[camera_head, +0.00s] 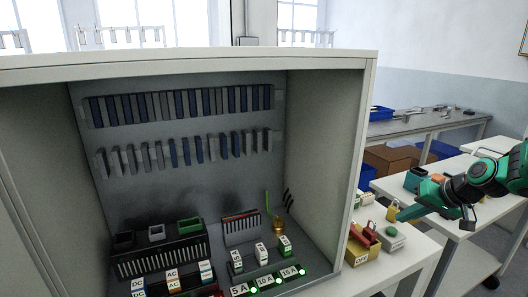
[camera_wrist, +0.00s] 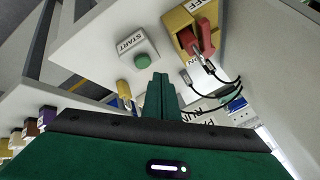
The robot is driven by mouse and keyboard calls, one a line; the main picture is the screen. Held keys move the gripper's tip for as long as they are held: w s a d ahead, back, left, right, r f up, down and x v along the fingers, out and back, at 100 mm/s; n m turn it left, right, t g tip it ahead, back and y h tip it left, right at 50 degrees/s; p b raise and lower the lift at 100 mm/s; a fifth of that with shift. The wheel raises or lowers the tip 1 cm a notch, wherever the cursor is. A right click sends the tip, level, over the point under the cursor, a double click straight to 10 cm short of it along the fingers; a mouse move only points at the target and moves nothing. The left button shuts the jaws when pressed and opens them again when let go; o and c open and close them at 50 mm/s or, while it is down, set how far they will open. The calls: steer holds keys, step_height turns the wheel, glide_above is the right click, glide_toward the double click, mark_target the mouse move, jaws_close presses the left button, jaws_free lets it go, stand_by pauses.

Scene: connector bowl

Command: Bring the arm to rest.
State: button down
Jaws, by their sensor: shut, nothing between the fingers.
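My gripper (camera_head: 404,213) is at the right of the head view, at the end of my green and black arm. Its green fingers are together and empty, pointing left above the white table beside the cabinet. In the wrist view, the shut fingers (camera_wrist: 158,88) point toward a white START box with a green button (camera_wrist: 142,61). I cannot tell the exact gap to it. The button also shows in the head view (camera_head: 393,231), just below the fingertips.
A grey cabinet (camera_head: 366,130) with connector rows and lit modules fills the left and middle. A yellow switch box with a red handle (camera_wrist: 197,38) stands near the START box. A yellow padlock (camera_wrist: 125,100) is close to the fingers. White tables (camera_head: 470,170) stand behind.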

steer(key=s+a+r+m+g+h, duration=0.1)
steer(key=s+a+g, duration=0.1)
steer(key=s, duration=1.3)
steer(key=s+a+r+m+g+h, duration=0.1)
steer(key=s+g, duration=0.3)
steer(key=s, duration=1.2)
steer(key=shift+s+a+m+g+h, duration=0.15)
steer(key=shift+a+m+g+h, duration=0.25)
steer(key=shift+a+h, duration=0.1)
steer(key=shift+w+f, duration=0.3)
steer(key=shift+w, duration=0.35)
